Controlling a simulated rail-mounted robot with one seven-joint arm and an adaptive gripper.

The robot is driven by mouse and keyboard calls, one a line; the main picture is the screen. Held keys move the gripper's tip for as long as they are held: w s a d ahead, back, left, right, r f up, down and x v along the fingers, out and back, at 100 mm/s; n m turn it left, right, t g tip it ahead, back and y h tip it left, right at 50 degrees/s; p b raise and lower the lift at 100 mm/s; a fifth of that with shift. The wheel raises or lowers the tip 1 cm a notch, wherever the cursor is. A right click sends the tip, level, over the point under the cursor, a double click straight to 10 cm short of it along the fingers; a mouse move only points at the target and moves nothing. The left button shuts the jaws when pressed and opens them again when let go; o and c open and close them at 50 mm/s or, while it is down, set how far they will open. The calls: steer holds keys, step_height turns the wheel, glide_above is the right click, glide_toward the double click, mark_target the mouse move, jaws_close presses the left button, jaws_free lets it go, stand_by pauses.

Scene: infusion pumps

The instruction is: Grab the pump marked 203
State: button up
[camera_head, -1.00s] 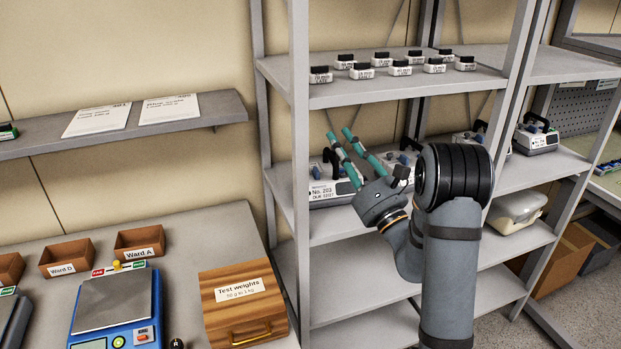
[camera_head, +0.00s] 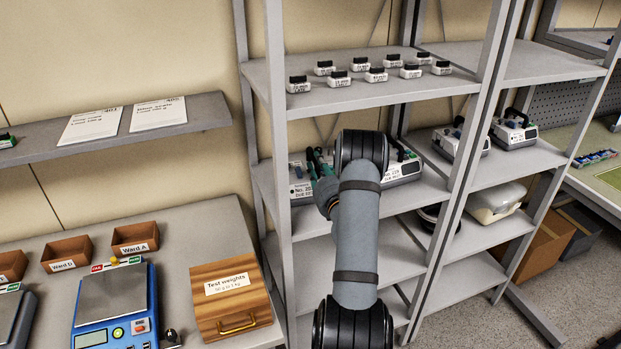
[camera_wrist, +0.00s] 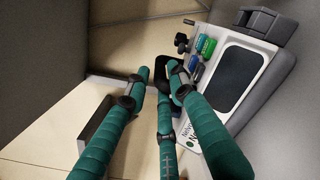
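A white and grey pump (camera_head: 299,189) stands on the middle shelf; its label starts "No. 20", and the last digit is covered by my gripper. In the wrist view, the pump (camera_wrist: 277,73) is at the right, tilted in the picture, with a dark screen, green and blue parts and a partly cut-off label. My gripper (camera_head: 318,161) is in front of this pump, teal fingers pointing inward. The wrist view shows my gripper's (camera_wrist: 156,78) fingers apart, left of the screen, around a black part like a handle. Whether they touch it is unclear.
Another pump (camera_head: 405,169) is on the same shelf, partly behind my arm. More pumps (camera_head: 462,143) (camera_head: 514,130) stand to the right. Small labelled items (camera_head: 338,79) line the upper shelf (camera_head: 350,98). A shelf post (camera_head: 277,130) is close left of my gripper.

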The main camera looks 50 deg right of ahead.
mark_target(310, 148)
steer(key=shift+p+x, duration=1.15)
steer(key=shift+x, duration=1.55)
steer(key=shift+c, duration=1.1)
jaws_close()
steer(key=shift+d+r, duration=0.1)
steer(key=shift+r, duration=0.1)
